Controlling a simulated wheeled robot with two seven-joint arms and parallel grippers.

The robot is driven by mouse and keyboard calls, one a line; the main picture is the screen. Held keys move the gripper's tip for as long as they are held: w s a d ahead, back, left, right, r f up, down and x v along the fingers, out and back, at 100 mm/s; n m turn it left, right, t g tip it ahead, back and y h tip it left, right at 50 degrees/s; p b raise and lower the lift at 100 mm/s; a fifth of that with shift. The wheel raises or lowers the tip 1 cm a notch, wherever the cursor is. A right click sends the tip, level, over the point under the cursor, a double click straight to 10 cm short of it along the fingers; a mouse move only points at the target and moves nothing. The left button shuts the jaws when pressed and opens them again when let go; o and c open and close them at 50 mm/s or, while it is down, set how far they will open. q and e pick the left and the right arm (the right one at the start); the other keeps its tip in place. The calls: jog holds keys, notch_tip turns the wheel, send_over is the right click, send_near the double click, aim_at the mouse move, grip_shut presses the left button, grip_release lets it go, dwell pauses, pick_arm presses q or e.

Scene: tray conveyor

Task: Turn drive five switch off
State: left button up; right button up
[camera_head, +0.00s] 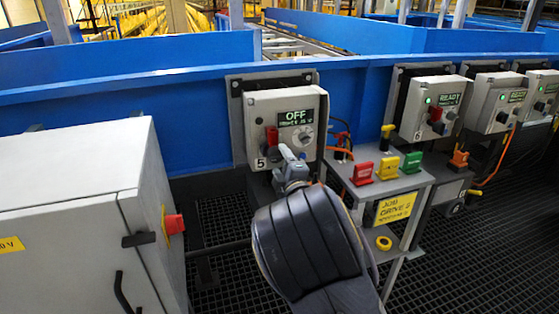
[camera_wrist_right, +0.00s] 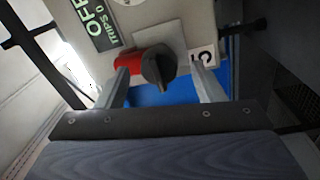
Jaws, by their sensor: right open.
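The drive five control box (camera_head: 312,103) is a pale grey box on the blue conveyor side, marked 5. Its display (camera_head: 296,117) reads OFF in large letters. A red part (camera_head: 271,137) is at the left of its front and a round grey dial at the right. My right gripper (camera_head: 285,153) is open in front of the box's lower part. In the wrist view, the dark switch knob (camera_wrist_right: 158,68) with a red part (camera_wrist_right: 130,60) beside it is between the fingers. Contact cannot be told. My left gripper is not in view.
A stand (camera_head: 415,179) right of the box carries red, yellow and green tagged blocks and a yellow sign. More control boxes (camera_head: 432,103) reading READY are farther right. A grey cabinet (camera_head: 70,190) with a red switch fills the left. The floor is dark grating.

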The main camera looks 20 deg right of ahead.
jog(key=s, duration=0.6)
jog(key=shift+d+f, duration=0.1)
jog(key=shift+f, duration=0.1)
jog(key=s+d+f+m+g+h, duration=0.1)
jog(key=s+d+f+m+g, duration=0.55)
jog(key=f+m, duration=0.35)
jog(key=s+a+r+m+g+y, duration=0.1)
jog(key=s+a+m+g, duration=0.15)
jog(key=s, duration=0.75)
jog(key=s+a+r+m+g+y, duration=0.1)
jog(key=s+a+m+g+y, duration=0.15)
jog(key=s, duration=0.65)
jog(key=s+a+r+m+g+y, duration=0.1)
jog(key=s+m+g, duration=0.15)
jog(key=s, duration=0.75)
notch_tip(320, 180, up, 22)
jog(key=p, duration=2.3)
jog(key=shift+a+r+t, duration=0.25)
jog(key=shift+t, duration=0.15)
